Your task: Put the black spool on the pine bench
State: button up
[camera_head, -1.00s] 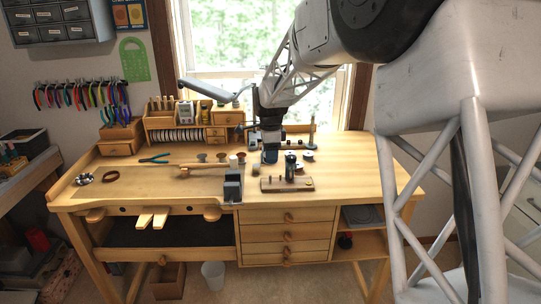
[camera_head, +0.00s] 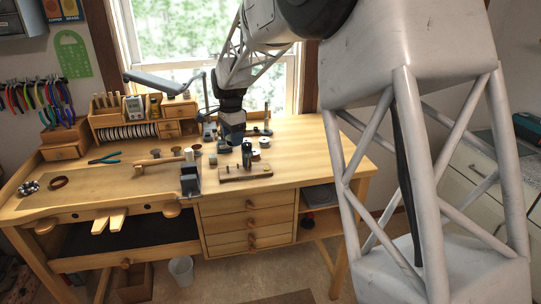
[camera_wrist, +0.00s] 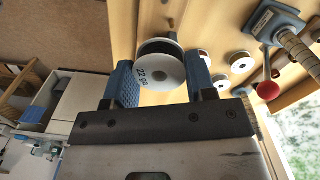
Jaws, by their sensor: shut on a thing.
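My gripper (camera_head: 231,143) is over the back middle of the pine bench (camera_head: 310,148), pointing down. In the wrist view, my gripper (camera_wrist: 161,64) has its two blue fingers closed on either side of the black spool (camera_wrist: 160,68). The spool has dark winding between white end discs, and the near disc is printed "22 ga". In the head view the spool is hard to make out. I cannot tell whether it touches the bench top.
A wooden block with a dark upright cylinder (camera_head: 246,152) stands in front, and a dark vise block (camera_head: 190,180) sits at the front edge. A wooden organizer (camera_head: 140,122) stands at the back left. The bench's right side is clear.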

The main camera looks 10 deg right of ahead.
jog(key=d+n, duration=0.2)
jog(key=w+d+r+n, duration=0.1)
jog(key=shift+d+r+n, duration=0.1)
jog(key=shift+n, duration=0.3)
jog(key=shift+w+d+f+n, duration=1.6)
jog(key=shift+w+d+n, duration=0.8)
jog(key=shift+d+n, duration=1.7)
jog(key=s+d+f+m, duration=0.1)
jog(key=s+m, duration=0.2)
jog(key=m, duration=0.1)
jog(key=s+f+m, duration=0.2)
jog(key=s+m, duration=0.1)
jog(key=m, duration=0.1)
jog(key=s+d+f+m, duration=0.1)
jog(key=s+m, duration=0.2)
jog(key=m, duration=0.2)
jog(key=shift+d+f+g, duration=0.2)
jog(key=shift+d+g, duration=0.15)
jog(key=shift+g, duration=0.05)
jog(key=shift+s+d+f+m, duration=0.15)
jog(key=shift+s+f+m, duration=0.15)
jog(key=shift+s+m, duration=0.4)
jog(key=shift+s+d+f+m, duration=0.15)
jog(key=shift+s+f+m, duration=0.2)
jog(key=shift+m, duration=0.65)
jog(key=shift+r, duration=0.1)
